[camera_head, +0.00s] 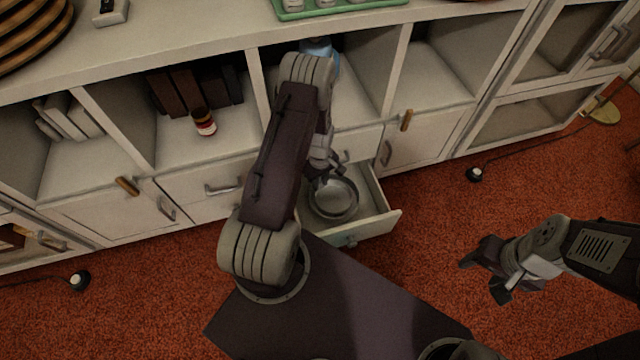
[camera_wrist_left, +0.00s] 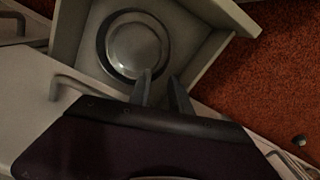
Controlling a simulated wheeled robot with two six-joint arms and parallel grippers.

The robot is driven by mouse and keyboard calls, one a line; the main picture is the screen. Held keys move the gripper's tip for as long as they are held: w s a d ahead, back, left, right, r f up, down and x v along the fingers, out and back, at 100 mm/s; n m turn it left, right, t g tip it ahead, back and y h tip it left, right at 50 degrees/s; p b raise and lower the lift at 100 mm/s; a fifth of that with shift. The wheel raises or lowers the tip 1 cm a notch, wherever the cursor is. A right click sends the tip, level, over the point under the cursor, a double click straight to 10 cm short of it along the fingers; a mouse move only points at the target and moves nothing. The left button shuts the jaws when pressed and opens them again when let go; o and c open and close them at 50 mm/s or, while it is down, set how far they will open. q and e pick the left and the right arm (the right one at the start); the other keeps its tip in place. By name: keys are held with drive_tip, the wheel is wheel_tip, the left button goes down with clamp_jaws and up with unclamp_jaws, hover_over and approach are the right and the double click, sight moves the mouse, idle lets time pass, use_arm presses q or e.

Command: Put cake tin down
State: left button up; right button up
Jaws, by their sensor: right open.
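The cake tin (camera_head: 338,205), a round shallow metal pan, lies in the open drawer (camera_head: 378,226). It also shows whole in the left wrist view (camera_wrist_left: 133,46), inside the drawer's walls. My right gripper (camera_head: 484,280) is open and empty above the red carpet.
The drawer belongs to a long white cabinet (camera_head: 225,55) with open cubbies above. A red-capped jar (camera_head: 203,122) and dark books stand in one cubby; a blue object (camera_head: 320,50) is partly hidden behind my left arm. A green tray (camera_head: 335,8) sits on top.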

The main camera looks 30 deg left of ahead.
use_arm(q)
drive_tip(key=s+d+r+m, duration=0.1)
drive_tip(key=d+r+m, duration=0.4)
drive_tip(key=r, duration=0.8)
drive_tip(key=s+d+r+m+t, duration=0.1)
drive_tip(key=s+d+r+m, duration=0.6)
drive_tip(key=s+r, duration=0.3)
drive_tip(key=shift+m, duration=0.7)
drive_tip(key=shift+r, duration=0.15)
